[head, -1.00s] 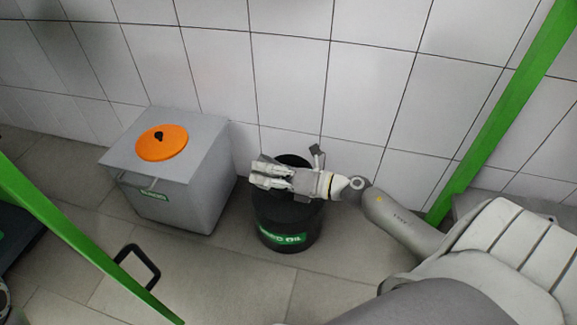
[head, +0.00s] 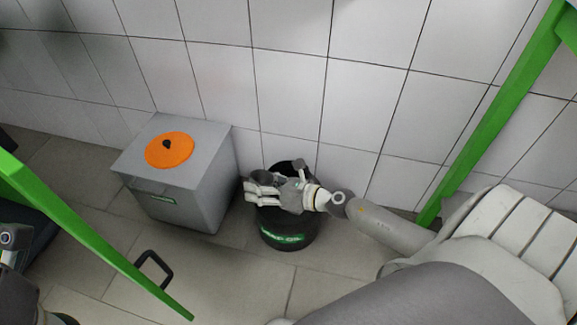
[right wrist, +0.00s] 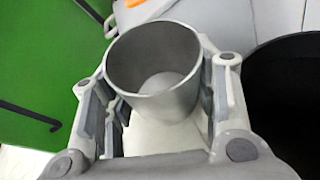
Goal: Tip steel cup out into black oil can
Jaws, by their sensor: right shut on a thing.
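The black oil can (head: 288,240) stands on the floor with a green label on its front. My right gripper (head: 262,192) is over the can's top, toward its left side, and hides part of its rim. It is shut on the steel cup (head: 264,178), whose round opening shows in the head view. In the right wrist view the cup (right wrist: 153,85) sits between both fingers (right wrist: 160,100), its mouth facing the camera. Its inside looks bare grey with a paler bottom. The dark can (right wrist: 290,100) is at the right there. My left gripper does not show.
A grey box (head: 180,185) with an orange lid (head: 169,150) stands close left of the can. A white tiled wall (head: 290,80) is right behind. Green frame bars (head: 90,240) cross at left and right. Open floor (head: 230,280) lies in front.

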